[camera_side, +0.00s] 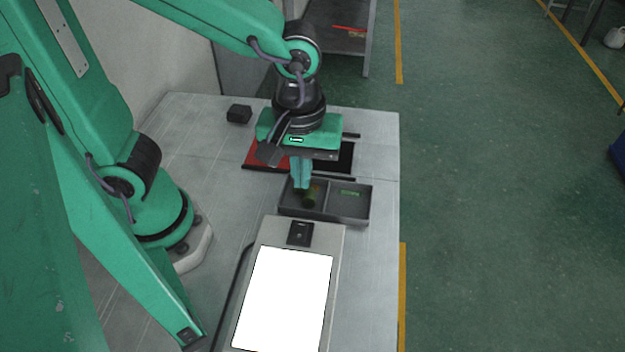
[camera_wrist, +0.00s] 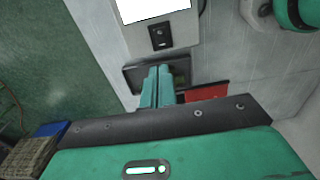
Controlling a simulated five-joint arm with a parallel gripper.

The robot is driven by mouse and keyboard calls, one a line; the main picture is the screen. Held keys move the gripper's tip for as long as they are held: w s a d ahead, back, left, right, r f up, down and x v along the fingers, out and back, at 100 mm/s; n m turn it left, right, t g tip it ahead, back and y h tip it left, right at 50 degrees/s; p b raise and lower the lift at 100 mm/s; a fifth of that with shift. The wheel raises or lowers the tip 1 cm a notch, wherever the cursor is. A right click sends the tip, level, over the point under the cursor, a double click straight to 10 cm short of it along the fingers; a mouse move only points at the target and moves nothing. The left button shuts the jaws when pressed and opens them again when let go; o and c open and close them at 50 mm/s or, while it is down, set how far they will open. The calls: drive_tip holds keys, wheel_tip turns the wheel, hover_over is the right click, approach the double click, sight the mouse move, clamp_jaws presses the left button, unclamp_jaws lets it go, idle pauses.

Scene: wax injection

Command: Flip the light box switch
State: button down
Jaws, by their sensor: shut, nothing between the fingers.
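The light box (camera_side: 338,262) lies on the grey table in the side view, with its white panel (camera_side: 283,298) brightly lit. Its black switch (camera_side: 300,233) sits at the far end of the box, above the panel. In the wrist view the switch (camera_wrist: 160,36) shows just beyond my fingertips, below the lit panel (camera_wrist: 150,8). My gripper (camera_side: 301,186) points down over the dark tray, behind the switch and apart from it. Its two teal fingers (camera_wrist: 158,72) are together with nothing between them.
A dark two-compartment tray (camera_side: 371,203) stands behind the light box, with small green items in it. A red and black mat (camera_side: 252,156) lies behind the tray. A small black block (camera_side: 239,114) is at the back left. The table's right side is clear.

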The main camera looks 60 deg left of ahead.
sight(299, 234)
drive_tip(key=shift+r, duration=1.2)
drive_tip(key=shift+s+d+r, duration=0.1)
drive_tip(key=shift+s+d, duration=0.4)
drive_tip(key=shift+s, duration=0.25)
drive_tip(key=shift+f, duration=7)
